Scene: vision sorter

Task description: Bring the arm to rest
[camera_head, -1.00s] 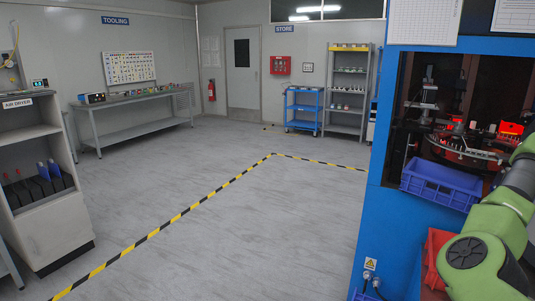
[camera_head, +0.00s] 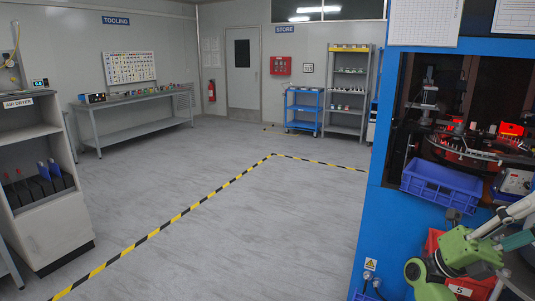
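My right arm (camera_head: 470,252), in green with pale and dark parts, fills the lower right corner of the head view, in front of the blue machine (camera_head: 393,210). A small dark grey part (camera_head: 453,215) shows just above the green link. I cannot tell whether it belongs to my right gripper, and no clear fingertips show. My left arm and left gripper are out of view.
A blue crate (camera_head: 441,187) sits at the machine's opening, with a red bin (camera_head: 432,243) below it, partly hidden by my arm. An air dryer cabinet (camera_head: 38,185) stands at left. The grey floor (camera_head: 260,225) between is clear, with yellow-black tape (camera_head: 180,215) across it.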

